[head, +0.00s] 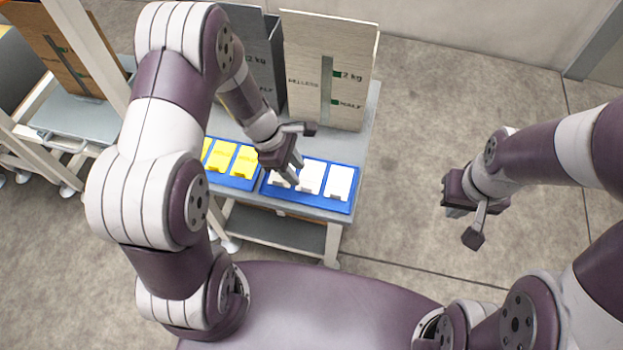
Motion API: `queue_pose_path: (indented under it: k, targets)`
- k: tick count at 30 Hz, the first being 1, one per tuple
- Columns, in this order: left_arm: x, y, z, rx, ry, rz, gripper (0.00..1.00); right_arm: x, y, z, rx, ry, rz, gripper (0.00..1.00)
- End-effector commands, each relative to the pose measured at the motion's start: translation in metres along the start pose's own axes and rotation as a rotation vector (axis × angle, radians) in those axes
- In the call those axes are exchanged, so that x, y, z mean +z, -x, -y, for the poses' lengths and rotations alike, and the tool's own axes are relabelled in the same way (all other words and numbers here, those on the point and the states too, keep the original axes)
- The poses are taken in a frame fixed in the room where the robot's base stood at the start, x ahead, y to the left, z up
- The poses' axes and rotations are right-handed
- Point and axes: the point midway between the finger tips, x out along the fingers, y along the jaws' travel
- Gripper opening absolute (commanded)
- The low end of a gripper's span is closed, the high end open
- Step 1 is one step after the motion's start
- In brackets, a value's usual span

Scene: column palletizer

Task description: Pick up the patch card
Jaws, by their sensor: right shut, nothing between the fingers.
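Several white cards lie in a row on a blue mat (335,206) at the front right of a grey table; the middle one (311,177) and the right one (339,182) show clearly. Yellow cards (245,161) lie on another blue mat to their left. I cannot tell which card is the patch card. My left gripper (291,176) points down over the leftmost white card (283,181) and partly hides it. I cannot tell whether its fingers touch the card or are open. My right gripper (457,212) is shut and empty, over the floor right of the table.
A pale upright box (305,75) with "2 kg" lettering and a dark grey box (262,55) stand at the table's back (362,128). Another table (85,118) with a brown board (70,50) is at the far left. The floor at right is clear.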

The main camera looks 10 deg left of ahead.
Motion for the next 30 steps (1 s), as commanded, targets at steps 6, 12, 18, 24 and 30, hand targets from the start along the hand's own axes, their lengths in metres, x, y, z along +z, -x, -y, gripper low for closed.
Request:
queue_pose_path:
  k: [6,12,18,24,30]
  targets:
    - [-0.002,-0.037,0.002,-0.003,-0.003,-0.001,0.35,0.002,-0.016,0.000,0.000,0.000,0.000,0.00]
    - [-0.001,-0.058,0.002,0.000,-0.003,-0.002,0.35,0.003,-0.021,0.000,0.000,0.000,0.000,0.00]
    - [-0.001,-0.057,0.002,0.000,-0.004,-0.002,0.32,0.002,-0.020,0.000,0.000,0.000,0.000,0.00]
    - [-0.001,-0.057,0.002,0.000,-0.004,-0.002,0.00,0.002,-0.020,0.000,0.000,0.000,0.000,0.00]
    - [-0.001,-0.057,0.002,0.000,-0.004,-0.002,0.00,0.002,-0.020,0.000,0.000,0.000,0.000,0.00]
